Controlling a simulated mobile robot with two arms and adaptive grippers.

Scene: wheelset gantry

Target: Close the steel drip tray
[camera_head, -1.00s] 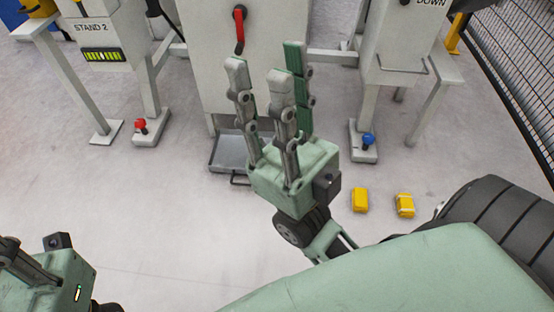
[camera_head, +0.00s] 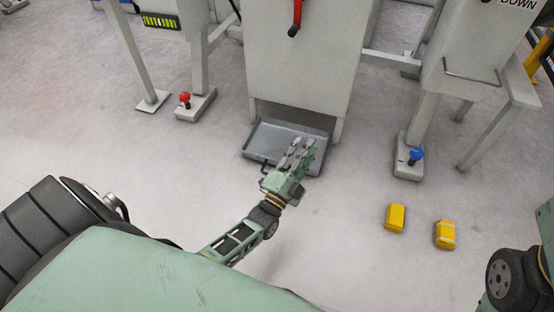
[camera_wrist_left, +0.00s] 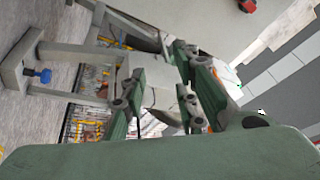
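The steel drip tray (camera_head: 258,140) is a shallow grey tray sticking out at floor level from under the big grey cabinet (camera_head: 300,60). A dark handle (camera_head: 264,166) shows at its front, left of my gripper. My left gripper (camera_head: 302,146) is at the tray's front right, its fingers pointing towards the cabinet and covering part of the tray. Whether it touches the tray cannot be told. In the left wrist view my left gripper (camera_wrist_left: 160,85) has its fingers apart with nothing between them. My right gripper is out of view; only part of my right arm shows at the right edge.
A red-knobbed pedestal (camera_head: 186,104) stands left of the cabinet and a blue-knobbed one (camera_head: 414,158) right of it. Two yellow blocks, one (camera_head: 395,218) beside the other (camera_head: 445,235), lie on the floor at right. The floor before the tray is otherwise clear.

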